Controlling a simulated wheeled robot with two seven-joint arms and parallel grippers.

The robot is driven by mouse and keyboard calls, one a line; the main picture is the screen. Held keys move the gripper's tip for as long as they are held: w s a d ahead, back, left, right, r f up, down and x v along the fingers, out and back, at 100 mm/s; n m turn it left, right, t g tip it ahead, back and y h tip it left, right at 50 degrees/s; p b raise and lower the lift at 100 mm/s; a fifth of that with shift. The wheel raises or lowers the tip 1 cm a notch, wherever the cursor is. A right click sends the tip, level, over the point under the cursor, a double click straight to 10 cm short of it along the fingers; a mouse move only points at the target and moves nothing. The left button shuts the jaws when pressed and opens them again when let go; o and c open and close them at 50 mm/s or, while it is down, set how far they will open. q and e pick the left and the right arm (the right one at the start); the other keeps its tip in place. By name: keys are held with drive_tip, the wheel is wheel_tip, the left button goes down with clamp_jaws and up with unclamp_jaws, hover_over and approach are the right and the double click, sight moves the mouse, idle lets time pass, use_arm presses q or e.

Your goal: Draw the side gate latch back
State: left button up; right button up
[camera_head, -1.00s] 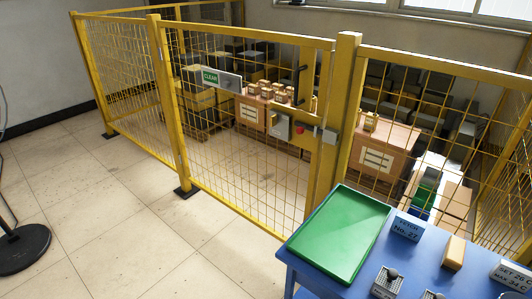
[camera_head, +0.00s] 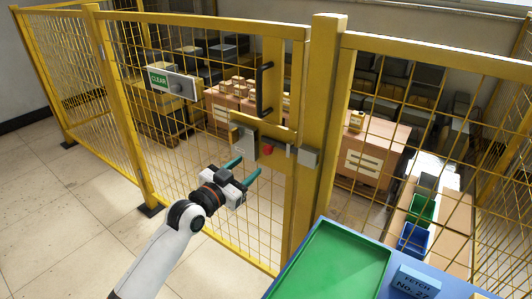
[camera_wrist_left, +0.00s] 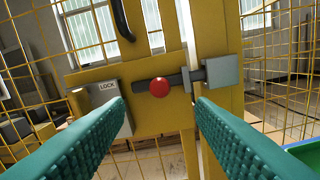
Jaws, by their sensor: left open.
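The side gate latch is a dark bolt with a red knob (camera_head: 267,150) on a yellow plate of the gate. In the left wrist view the red knob (camera_wrist_left: 159,87) sits on the dark bolt (camera_wrist_left: 180,79), which reaches right into a grey keeper block (camera_wrist_left: 222,72) on the post. The keeper (camera_head: 308,157) also shows in the head view. My left gripper (camera_head: 242,172) is open and empty, in front of and a little below the knob. In the left wrist view its teal fingers (camera_wrist_left: 160,110) stand apart on either side of the knob, without visible contact. My right gripper is not in view.
A grey box marked LOCK (camera_wrist_left: 107,95) is left of the knob. A black pull handle (camera_head: 264,90) is above the latch. A CLEAR sign (camera_head: 172,82) hangs on the mesh. A blue table with a green tray (camera_head: 330,262) stands at the lower right.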

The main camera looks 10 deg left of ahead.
sight(265, 153)
use_arm(q)
drive_tip(key=x, duration=1)
drive_tip(key=shift+w, duration=0.1)
clamp_jaws()
